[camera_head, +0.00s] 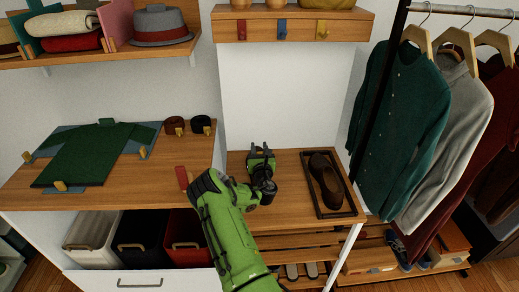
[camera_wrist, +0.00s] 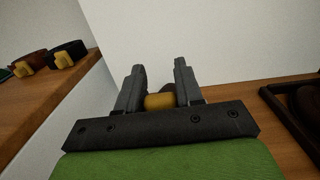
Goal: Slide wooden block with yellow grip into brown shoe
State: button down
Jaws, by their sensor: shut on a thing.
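My gripper (camera_head: 262,153) is above the lower wooden shelf, left of the shoe. In the wrist view its two dark fingers (camera_wrist: 158,88) are closed on the yellow grip (camera_wrist: 160,101) of the wooden block. A dark brown part shows behind the grip; most of the block is hidden. The brown shoe (camera_head: 328,184) lies in a dark-rimmed tray (camera_head: 357,213) on the shelf, apart from the gripper. The shoe also shows partly at the right edge of the wrist view (camera_wrist: 310,100).
A white wall (camera_head: 283,105) stands behind. Hanging shirts (camera_head: 405,130) and a dark rack post (camera_head: 380,85) stand right of the tray.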

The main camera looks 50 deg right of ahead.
jog(key=shift+p+x, duration=0.4)
jog(key=shift+x, duration=0.5)
jog(key=c, duration=0.7)
grip_release()
jog(key=shift+o, duration=0.2)
notch_tip(320, 180, up, 10)
jog(key=p, duration=0.3)
jog(key=shift+p, duration=0.3)
